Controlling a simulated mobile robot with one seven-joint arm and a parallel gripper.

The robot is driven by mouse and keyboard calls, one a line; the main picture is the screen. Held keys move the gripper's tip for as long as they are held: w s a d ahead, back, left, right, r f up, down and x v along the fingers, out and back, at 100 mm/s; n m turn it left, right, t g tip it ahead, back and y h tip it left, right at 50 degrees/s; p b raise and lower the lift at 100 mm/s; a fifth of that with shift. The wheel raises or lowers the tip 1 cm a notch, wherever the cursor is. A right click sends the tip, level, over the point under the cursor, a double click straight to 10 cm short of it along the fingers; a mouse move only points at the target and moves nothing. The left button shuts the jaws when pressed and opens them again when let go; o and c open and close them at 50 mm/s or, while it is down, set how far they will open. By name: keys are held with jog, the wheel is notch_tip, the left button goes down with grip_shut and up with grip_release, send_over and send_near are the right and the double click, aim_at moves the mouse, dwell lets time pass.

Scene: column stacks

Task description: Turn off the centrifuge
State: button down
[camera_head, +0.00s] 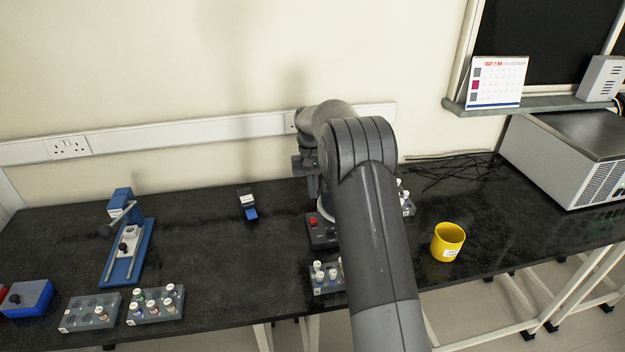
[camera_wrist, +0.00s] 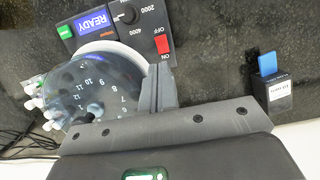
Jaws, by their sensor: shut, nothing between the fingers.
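The centrifuge stands on the black bench and is mostly hidden behind my arm in the head view, where its dark control box (camera_head: 320,238) with a red switch (camera_head: 312,221) shows. In the wrist view its round, clear numbered rotor cover (camera_wrist: 92,92) is at the left. Its control panel (camera_wrist: 110,28) carries a blue display reading READY, a black dial and the red switch (camera_wrist: 163,45) between the OFF and ON labels. My gripper (camera_wrist: 162,72) is shut and empty, its tips just beside the ON end of the switch. I cannot tell if they touch it.
Tube racks (camera_head: 156,305) stand at the front left, with another (camera_head: 327,278) in front of the centrifuge. A small blue-black device (camera_head: 247,204) is left of it; a yellow cup (camera_head: 447,242) is right. Black cables (camera_head: 455,170) lie at the back.

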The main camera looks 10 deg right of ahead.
aim_at(314, 221)
jog(key=x, duration=0.8)
